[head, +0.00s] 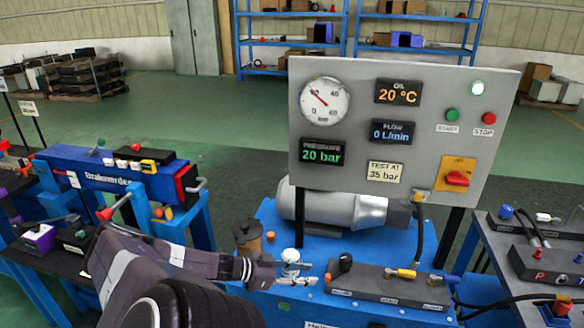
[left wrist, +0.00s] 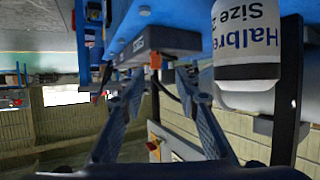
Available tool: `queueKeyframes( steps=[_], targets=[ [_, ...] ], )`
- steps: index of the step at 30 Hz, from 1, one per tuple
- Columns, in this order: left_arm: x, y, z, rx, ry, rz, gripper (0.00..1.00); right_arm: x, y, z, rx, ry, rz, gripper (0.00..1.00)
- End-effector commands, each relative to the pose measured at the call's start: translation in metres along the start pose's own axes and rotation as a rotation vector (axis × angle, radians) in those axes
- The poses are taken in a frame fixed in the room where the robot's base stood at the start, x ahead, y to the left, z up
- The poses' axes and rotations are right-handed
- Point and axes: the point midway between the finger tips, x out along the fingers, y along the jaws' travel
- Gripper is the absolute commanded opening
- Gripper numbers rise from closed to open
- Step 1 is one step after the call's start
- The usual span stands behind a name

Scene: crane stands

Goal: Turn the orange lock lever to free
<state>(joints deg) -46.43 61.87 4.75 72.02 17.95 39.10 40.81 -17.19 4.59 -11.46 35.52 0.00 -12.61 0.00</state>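A dark valve block (head: 385,287) lies on the blue stand (head: 262,222) below the gauge panel. A small orange piece, which looks like the lock lever (head: 328,278), shows at the block's left end. It also shows in the left wrist view as an orange piece (left wrist: 154,61) beside the block's label. My left gripper (head: 311,274) reaches in from the left, just left of that end. In the left wrist view my left gripper (left wrist: 160,73) is open, its fingers on either side of the orange piece. Contact cannot be told. My right gripper is not in view.
A black-knobbed lever (head: 345,262) stands on the block close to my fingertips. A yellow hose fitting (head: 403,272) is further right. A white labelled cylinder (left wrist: 246,50) is beside the fingers in the wrist view. The grey panel (head: 400,130) stands behind.

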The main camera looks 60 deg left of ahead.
Motion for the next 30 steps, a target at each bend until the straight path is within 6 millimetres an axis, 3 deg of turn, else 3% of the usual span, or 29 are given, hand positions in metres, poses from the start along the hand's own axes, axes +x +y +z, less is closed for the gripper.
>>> queueKeyframes(
  steps=[10, 24, 30],
  targets=[
    [-0.037, 0.001, 0.001, -0.001, -0.002, 0.001, 0.3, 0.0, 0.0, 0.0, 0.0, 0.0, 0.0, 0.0],
    [-0.045, 0.001, 0.0, 0.0, 0.0, 0.002, 0.3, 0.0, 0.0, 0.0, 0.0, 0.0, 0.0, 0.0],
    [-0.039, 0.013, 0.017, -0.01, -0.033, -0.024, 0.07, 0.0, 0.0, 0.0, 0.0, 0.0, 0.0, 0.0]
  ],
)
